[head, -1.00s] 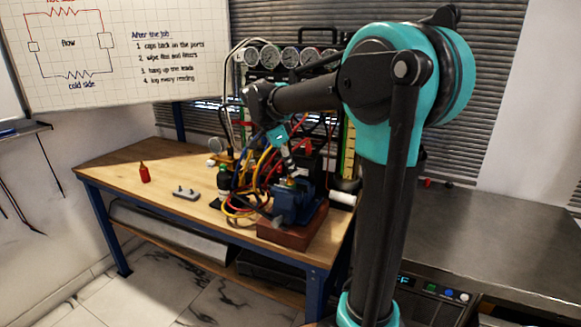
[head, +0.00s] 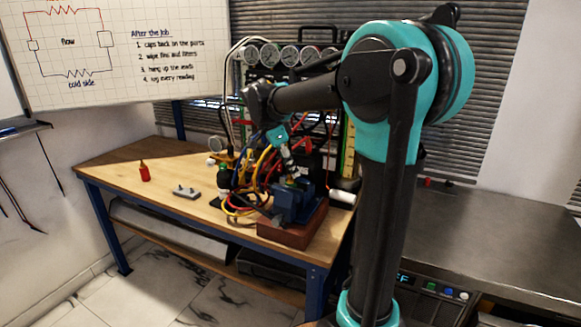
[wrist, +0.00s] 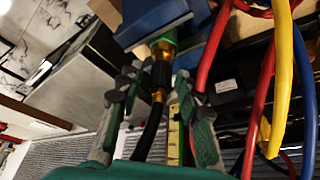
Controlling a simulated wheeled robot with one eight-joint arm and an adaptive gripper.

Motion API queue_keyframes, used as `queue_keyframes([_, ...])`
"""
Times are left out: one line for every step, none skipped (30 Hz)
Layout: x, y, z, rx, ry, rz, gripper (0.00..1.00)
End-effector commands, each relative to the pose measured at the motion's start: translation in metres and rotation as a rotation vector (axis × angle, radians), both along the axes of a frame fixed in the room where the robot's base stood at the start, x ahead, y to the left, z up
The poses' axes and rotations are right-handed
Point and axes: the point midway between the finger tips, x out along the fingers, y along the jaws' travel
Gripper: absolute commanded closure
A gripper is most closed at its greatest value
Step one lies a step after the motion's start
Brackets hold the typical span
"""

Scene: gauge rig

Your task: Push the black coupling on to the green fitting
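In the wrist view the black coupling (wrist: 161,74), with brass parts and a black hose trailing from it, sits between the fingertips of my gripper (wrist: 160,80). The fingers appear closed on its sides. The green fitting (wrist: 167,40) shows just beyond the coupling, in line with it, against a blue vise (wrist: 150,14). The brass end of the coupling is at the green fitting; I cannot tell how far it is on. In the head view my gripper (head: 288,160) points down at the blue vise (head: 295,203), and the coupling is too small to make out.
Red, yellow and blue hoses (wrist: 283,75) hang close to the right of my gripper. The vise stands on a brown block (head: 288,235) on the wooden bench.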

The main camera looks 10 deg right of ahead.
Motion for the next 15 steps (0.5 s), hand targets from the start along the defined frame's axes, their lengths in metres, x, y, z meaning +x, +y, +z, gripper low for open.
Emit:
queue_keyframes([0.0,0.0,0.0,0.0,0.0,0.0,0.56])
queue_keyframes([0.0,0.0,0.0,0.0,0.0,0.0,0.52])
queue_keyframes([0.0,0.0,0.0,0.0,0.0,0.0,0.47])
queue_keyframes([0.0,0.0,0.0,0.0,0.0,0.0,0.43])
queue_keyframes([0.0,0.0,0.0,0.0,0.0,0.0,0.43])
queue_keyframes([0.0,0.0,0.0,0.0,0.0,0.0,0.43])
queue_keyframes([0.0,0.0,0.0,0.0,0.0,0.0,0.43])
queue_keyframes([0.0,0.0,0.0,0.0,0.0,0.0,0.43])
queue_keyframes([0.0,0.0,0.0,0.0,0.0,0.0,0.43])
queue_keyframes([0.0,0.0,0.0,0.0,0.0,0.0,0.43])
queue_keyframes([0.0,0.0001,0.0,0.0,0.0,0.0,0.43])
queue_keyframes([0.0,0.0,0.0001,0.0,0.0,0.0,0.43])
queue_keyframes([-0.0001,0.0003,0.0005,0.0,0.0,0.0,0.43])
queue_keyframes([-0.0001,0.0007,0.0013,0.0,0.0,0.0,0.43])
queue_keyframes([-0.0001,0.0015,0.0033,0.0,0.0,0.001,0.43])
